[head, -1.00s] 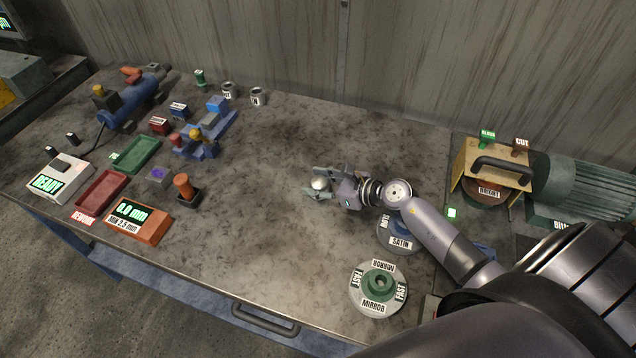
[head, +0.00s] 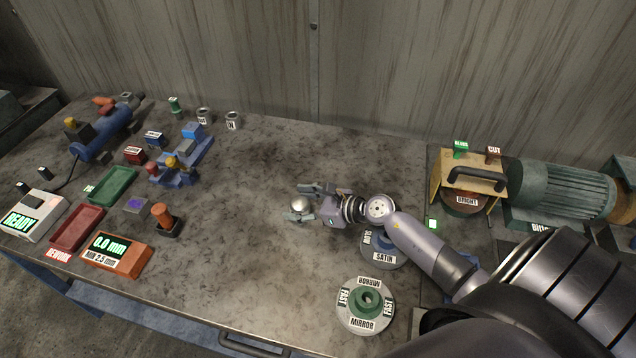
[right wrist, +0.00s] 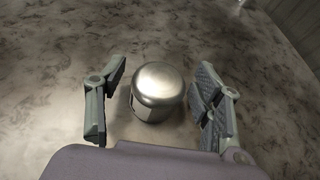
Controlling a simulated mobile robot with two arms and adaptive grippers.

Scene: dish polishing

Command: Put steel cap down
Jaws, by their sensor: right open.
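The steel cap (head: 299,203) is a small shiny rounded cup shape on the bare middle of the table. In the right wrist view the cap (right wrist: 157,90) sits closed end up between the two fingers, with a gap on each side. My right gripper (head: 298,202) is open around the cap. Its fingers also show in the right wrist view (right wrist: 160,98). The cap's underside is hidden, but it appears to rest on the table. My left gripper is not in view.
Near my right arm lie a mirror wheel (head: 365,305) and a satin wheel (head: 382,250). The polishing motor (head: 560,188) stands at the right. A red tray (head: 77,228), green tray (head: 110,186) and orange gauge (head: 117,251) are at the left.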

